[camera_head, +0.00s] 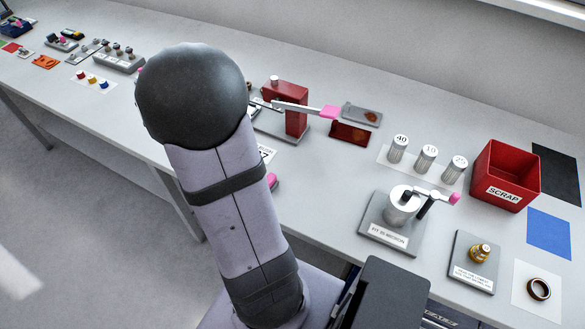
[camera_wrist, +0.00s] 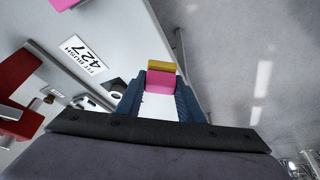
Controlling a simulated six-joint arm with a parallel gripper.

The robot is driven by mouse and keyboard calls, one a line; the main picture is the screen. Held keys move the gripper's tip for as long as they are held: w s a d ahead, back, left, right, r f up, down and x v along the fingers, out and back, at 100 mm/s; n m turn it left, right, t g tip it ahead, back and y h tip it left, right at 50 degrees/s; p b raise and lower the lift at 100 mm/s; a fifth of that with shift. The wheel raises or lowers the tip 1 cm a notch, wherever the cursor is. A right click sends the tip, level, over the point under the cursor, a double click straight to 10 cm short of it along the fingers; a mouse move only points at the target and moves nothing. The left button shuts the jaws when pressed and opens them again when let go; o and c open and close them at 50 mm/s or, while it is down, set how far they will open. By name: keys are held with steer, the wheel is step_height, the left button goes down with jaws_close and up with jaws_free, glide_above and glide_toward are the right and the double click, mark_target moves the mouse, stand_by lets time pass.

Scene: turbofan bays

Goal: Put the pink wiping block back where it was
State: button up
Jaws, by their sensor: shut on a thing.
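My gripper (camera_wrist: 159,104) shows in the wrist view with its two blue fingers on either side of a pink block (camera_wrist: 160,82) that has a yellow far edge. It is shut on this block, close to the table's front edge, with floor to the right. In the head view my arm hides the gripper. A small pink piece (camera_head: 271,180) shows just right of my arm there; I cannot tell whether it is the held block. The spot the block came from cannot be made out.
A red press (camera_head: 293,105) with a pink-ended lever stands behind my arm, near a printed card (camera_wrist: 85,55). To the right are several grey cylinders (camera_head: 427,157), a red SCRAP bin (camera_head: 504,172) and a grey fixture (camera_head: 399,215) with a pink-tipped lever.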

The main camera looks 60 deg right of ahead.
steer(key=s+d+m+g+h, duration=0.15)
steer(key=s+d+m, duration=0.45)
steer(key=s+d, duration=0.8)
step_height(320, 180, up, 2)
steer(key=r+m+g+b, duration=0.1)
steer(key=m+g, duration=0.1)
steer(key=m, duration=0.3)
glide_above(353, 171)
steer(key=a, duration=0.2)
steer(key=shift+h, duration=0.25)
steer(key=shift+d+f+p, duration=0.15)
steer(key=shift+f+p, duration=0.3)
steer(key=shift+f, duration=2.15)
steer(key=shift+d+f+p, duration=0.1)
steer(key=shift+f+p, duration=0.3)
steer(key=shift+f, duration=2.2)
steer(key=shift+f, duration=0.15)
steer(key=o, duration=1.1)
